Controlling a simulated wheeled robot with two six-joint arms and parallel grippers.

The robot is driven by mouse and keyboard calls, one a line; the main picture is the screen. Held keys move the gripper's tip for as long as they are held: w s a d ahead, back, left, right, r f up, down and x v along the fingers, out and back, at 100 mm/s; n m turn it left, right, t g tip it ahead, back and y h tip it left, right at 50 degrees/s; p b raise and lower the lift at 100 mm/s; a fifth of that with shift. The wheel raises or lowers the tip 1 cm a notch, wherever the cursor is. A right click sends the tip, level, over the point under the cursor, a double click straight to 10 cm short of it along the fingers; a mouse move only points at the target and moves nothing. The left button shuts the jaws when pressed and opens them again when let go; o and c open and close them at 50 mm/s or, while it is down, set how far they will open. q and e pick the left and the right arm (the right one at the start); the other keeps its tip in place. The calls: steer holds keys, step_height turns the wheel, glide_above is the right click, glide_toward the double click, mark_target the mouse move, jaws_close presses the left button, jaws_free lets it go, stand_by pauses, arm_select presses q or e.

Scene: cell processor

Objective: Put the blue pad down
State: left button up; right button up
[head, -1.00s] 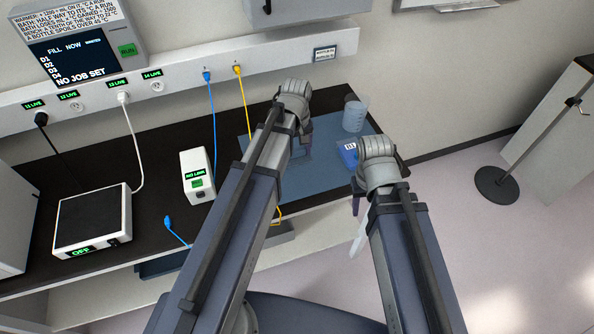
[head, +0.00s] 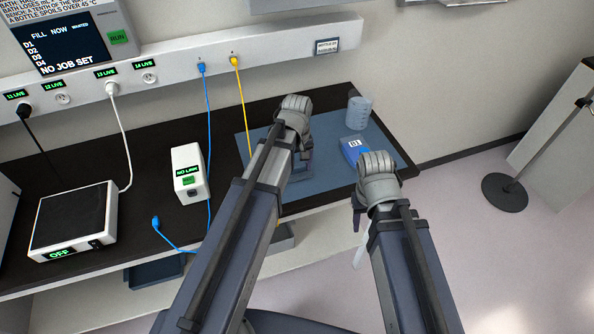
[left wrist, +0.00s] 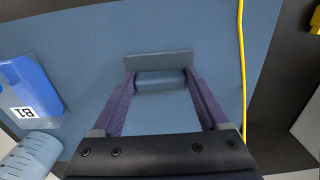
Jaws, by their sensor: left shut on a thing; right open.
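The blue pad (head: 238,152) lies on the dark bench; it fills much of the left wrist view (left wrist: 90,40).
A yellow cable (head: 242,105) runs along the pad's left side. A white NO LINK box (head: 189,172) and blue cable (head: 210,120) are further left.

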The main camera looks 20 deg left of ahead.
mark_target(297, 167)
arm_select(q)
steer(key=shift+f, duration=0.15)
steer(key=o, duration=1.1)
steer(key=shift+r, duration=0.2)
step_height(297, 167, up, 12)
steer(key=p, duration=1.2)
steer(key=s+d+m, duration=0.3)
steer(key=s, duration=0.1)
steer(key=s+d+m, duration=0.4)
steer(key=s, duration=0.1)
steer(key=s+d+m+y, duration=0.1)
steer(key=s+d+m, duration=0.2)
steer(key=s, duration=0.2)
steer(key=shift+s+d+r+m, duration=0.1)
steer(key=shift+d+m, duration=0.1)
steer(key=shift+m, duration=0.1)
